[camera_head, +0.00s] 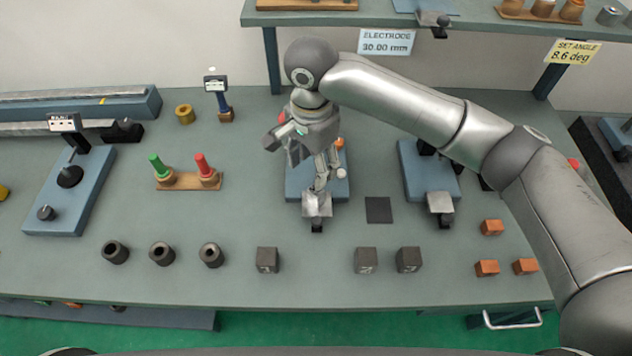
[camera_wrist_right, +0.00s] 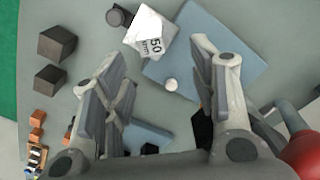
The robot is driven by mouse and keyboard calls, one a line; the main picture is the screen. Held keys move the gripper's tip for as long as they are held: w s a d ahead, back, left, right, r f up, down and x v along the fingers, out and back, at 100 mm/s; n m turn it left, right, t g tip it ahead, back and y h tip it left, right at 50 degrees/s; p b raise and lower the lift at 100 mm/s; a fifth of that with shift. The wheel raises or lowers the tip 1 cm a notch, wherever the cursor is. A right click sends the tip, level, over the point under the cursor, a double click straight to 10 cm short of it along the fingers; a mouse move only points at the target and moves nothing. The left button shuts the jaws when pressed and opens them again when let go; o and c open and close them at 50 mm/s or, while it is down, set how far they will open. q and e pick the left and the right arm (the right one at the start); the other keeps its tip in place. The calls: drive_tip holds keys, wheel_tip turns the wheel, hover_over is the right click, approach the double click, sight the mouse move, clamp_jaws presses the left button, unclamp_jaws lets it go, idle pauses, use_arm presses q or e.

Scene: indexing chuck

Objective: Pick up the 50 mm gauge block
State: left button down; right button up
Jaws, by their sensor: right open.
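The 50 mm gauge block (camera_head: 316,204) is a pale silver block at the front edge of a blue base plate (camera_head: 297,187). In the right wrist view, the gauge block (camera_wrist_right: 146,24) shows its "50 mm" marking, with a dark round part beside it. My right gripper (camera_head: 321,172) is just behind and above the block in the head view. Its fingers are spread and hold nothing. In the right wrist view, the block lies beyond the fingertips, in line with the gap between the fingers (camera_wrist_right: 155,70). My left gripper is not in view.
Another blue fixture (camera_head: 415,180) with a similar silver block (camera_head: 440,202) stands to the right. A dark square (camera_head: 378,210) lies between the fixtures. Numbered dark cubes (camera_head: 366,260), dark bushings (camera_head: 162,254) and copper-coloured blocks (camera_head: 487,268) lie nearer the front. A red-and-green plug gauge stand (camera_head: 188,181) is left.

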sight(316, 190)
drive_tip(key=f, duration=0.2)
drive_tip(key=s+f, duration=0.1)
drive_tip(key=f, duration=0.1)
drive_tip(key=shift+p, duration=0.3)
drive_tip(key=shift+w+d+f, duration=0.1)
drive_tip(key=shift+f, duration=0.25)
drive_tip(key=f, duration=0.1)
drive_tip(key=f+p, duration=0.1)
drive_tip(key=f, duration=0.1)
drive_tip(key=shift+d+f+p, duration=0.25)
drive_tip(key=shift+f+p, duration=0.05)
drive_tip(key=shift+p, duration=0.1)
drive_tip(key=shift+f, duration=0.5)
drive_tip(key=c, duration=0.5)
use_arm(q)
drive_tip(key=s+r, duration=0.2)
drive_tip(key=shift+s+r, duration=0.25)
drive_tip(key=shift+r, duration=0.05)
use_arm(e)
clamp_jaws()
